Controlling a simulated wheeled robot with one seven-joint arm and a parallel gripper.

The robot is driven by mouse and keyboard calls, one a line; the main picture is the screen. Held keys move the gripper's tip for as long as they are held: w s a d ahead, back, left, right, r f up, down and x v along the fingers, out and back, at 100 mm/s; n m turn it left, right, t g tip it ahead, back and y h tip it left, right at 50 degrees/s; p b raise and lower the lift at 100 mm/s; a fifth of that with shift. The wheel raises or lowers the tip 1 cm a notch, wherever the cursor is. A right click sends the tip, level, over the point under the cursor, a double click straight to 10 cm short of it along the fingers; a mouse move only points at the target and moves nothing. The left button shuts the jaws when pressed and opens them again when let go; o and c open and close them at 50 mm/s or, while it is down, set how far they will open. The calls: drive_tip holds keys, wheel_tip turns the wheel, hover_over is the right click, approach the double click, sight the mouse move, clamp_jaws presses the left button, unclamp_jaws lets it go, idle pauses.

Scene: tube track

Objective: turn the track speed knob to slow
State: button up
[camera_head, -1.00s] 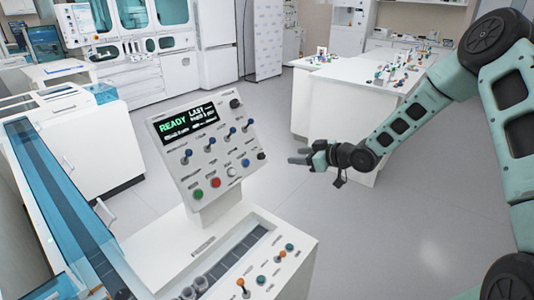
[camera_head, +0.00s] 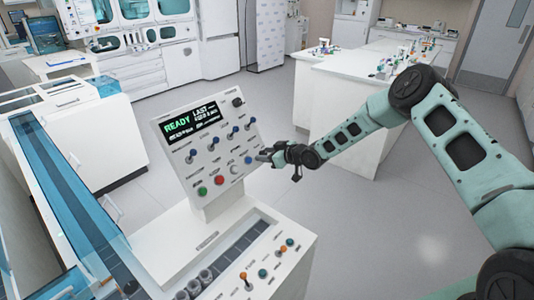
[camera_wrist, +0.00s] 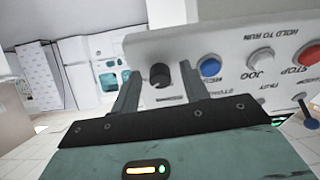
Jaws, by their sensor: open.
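A round black knob (camera_wrist: 160,76) sits at the end of the bottom row of the tilted white control panel (camera_head: 168,140). Its label is too small to read, and its pointer setting cannot be made out. In the wrist view it lies between my two fingers, beside the blue button (camera_wrist: 209,66). My gripper (camera_head: 263,156) is open at the panel's lower right edge and covers this knob in the head view. No finger clearly touches the knob. Another black knob (camera_head: 238,101) is at the panel's upper right corner, beside the lit display (camera_head: 192,122) reading READY.
The same row has a white jog button (camera_wrist: 261,59), a red stop button (camera_head: 219,180) and a green button (camera_head: 203,191). Blue-topped switches fill the rows above. Floor to the right is open.

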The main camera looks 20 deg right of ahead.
clamp_jaws()
drive_tip(key=shift+f+b, duration=0.1)
drive_tip(key=shift+b, duration=0.45)
drive_tip(key=n+b, duration=0.5)
drive_tip(key=b, duration=0.1)
drive_tip(key=shift+w+f+g, duration=0.1)
drive_tip(key=shift+g, duration=0.2)
drive_tip(key=n+b, duration=0.3)
drive_tip(key=n, duration=0.1)
drive_tip(key=shift+g, duration=0.3)
drive_tip(key=shift+d+r+n+g+y+b, duration=0.15)
drive_tip(key=shift+n+b, duration=0.35)
drive_tip(key=shift+n, duration=0.4)
drive_tip(key=shift+a+r+n+g+y+b, duration=0.15)
drive_tip(key=shift+n+b, duration=0.35)
drive_tip(key=shift+n, duration=0.4)
drive_tip(key=shift+d, duration=0.1)
